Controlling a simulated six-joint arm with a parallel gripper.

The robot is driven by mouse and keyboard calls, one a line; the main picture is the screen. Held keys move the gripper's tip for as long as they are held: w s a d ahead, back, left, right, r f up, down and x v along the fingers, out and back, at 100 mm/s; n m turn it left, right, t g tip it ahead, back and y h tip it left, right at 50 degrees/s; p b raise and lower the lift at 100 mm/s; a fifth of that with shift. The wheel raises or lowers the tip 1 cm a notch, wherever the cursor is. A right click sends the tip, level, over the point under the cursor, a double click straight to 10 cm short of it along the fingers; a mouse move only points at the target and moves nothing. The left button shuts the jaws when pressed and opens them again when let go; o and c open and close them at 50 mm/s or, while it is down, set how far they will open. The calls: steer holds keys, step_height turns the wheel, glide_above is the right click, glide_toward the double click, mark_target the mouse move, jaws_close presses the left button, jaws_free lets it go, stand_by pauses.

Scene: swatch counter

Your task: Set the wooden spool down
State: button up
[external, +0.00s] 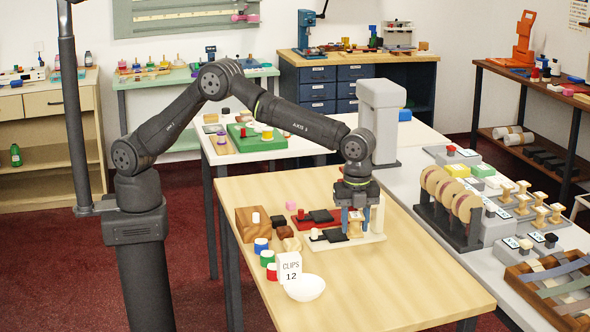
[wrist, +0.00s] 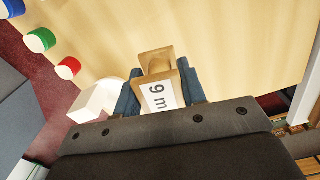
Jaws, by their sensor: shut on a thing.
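The wooden spool (external: 355,230) is held between the blue fingers of my gripper (external: 356,222), which points down over the table. In the wrist view the tan spool (wrist: 157,62) shows with a white "9 m" label, gripped by my gripper (wrist: 163,92) with a finger on each side. In the external view the spool is at the right part of a pale tray (external: 372,238), beside a black pad. I cannot tell whether its lower end touches the tray or hangs just above it.
A red tray (external: 301,220) lies behind the pale one. A wooden block (external: 249,224), colored pots (external: 268,257), a "CLIPS 12" card (external: 289,267) and a white bowl (external: 305,289) stand left and in front. The table's front right is clear. More spools (external: 541,216) stand on the right counter.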

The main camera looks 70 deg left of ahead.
steer(key=a+f+n, duration=0.2)
steer(key=a+n, duration=0.3)
steer(key=a, duration=0.8)
steer(key=a+f+n, duration=0.2)
steer(key=a+n, duration=0.2)
steer(key=a, duration=1)
steer(key=a+f+n, duration=0.2)
steer(key=a+n, duration=0.3)
steer(key=a, duration=0.8)
steer(key=shift+w+a+n, duration=0.3)
steer(key=shift+w+a, duration=0.1)
steer(key=a+n, duration=0.2)
steer(key=a+f+n, duration=0.1)
steer(key=a, duration=0.2)
steer(key=a+f+n, duration=0.1)
steer(key=a+n, duration=0.1)
steer(key=shift+a+f+n, duration=0.15)
steer(key=shift+n, duration=0.15)
steer(key=s+d+r, duration=0.4)
steer(key=d, duration=0.4)
steer(key=s+d+r, duration=0.4)
steer(key=d, duration=0.4)
glide_above(304, 207)
step_height(304, 207, down, 6)
steer(key=shift+d+f, duration=0.15)
steer(key=shift+f, duration=2.1)
